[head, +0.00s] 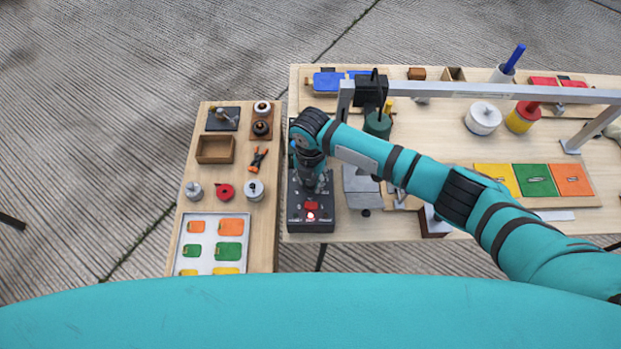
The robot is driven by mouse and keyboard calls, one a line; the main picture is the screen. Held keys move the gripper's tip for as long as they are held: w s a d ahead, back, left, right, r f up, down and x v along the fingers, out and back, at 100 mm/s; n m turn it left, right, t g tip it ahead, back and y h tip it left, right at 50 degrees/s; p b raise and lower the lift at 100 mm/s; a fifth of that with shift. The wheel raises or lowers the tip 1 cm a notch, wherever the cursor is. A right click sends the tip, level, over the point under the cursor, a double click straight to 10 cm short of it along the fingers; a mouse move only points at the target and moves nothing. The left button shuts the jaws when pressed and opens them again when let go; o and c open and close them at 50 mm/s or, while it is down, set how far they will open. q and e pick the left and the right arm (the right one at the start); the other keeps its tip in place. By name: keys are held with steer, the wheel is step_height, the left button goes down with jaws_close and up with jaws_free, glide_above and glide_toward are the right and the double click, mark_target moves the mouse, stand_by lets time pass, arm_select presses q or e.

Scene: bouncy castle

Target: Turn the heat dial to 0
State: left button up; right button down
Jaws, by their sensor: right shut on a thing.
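A dark control box (311,224) stands at the left edge of the main table, with a red switch and a lit red light on its near part. My right gripper (312,186) points down onto the box's upper part, beyond the red switch. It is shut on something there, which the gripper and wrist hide. The heat dial itself and its marks cannot be made out; it is likely what the gripper covers. My left gripper is not in view.
A grey metal frame (480,91) spans the main table (420,135) above my right arm. A narrow side table (206,176) on the left holds a wooden box (215,149), knobs and a tray (213,228) of coloured pieces. Grey metal blocks (360,183) sit just right of the control box.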

steer(key=n+b, duration=0.2)
steer(key=n, duration=0.4)
steer(key=shift+n, duration=0.3)
steer(key=n+b, duration=0.2)
steer(key=n, duration=0.3)
steer(key=shift+n, duration=0.4)
steer(key=c, duration=0.9)
jaws_free()
steer(key=shift+c, duration=0.2)
steer(key=shift+r, duration=0.1)
step_height(320, 180, up, 12)
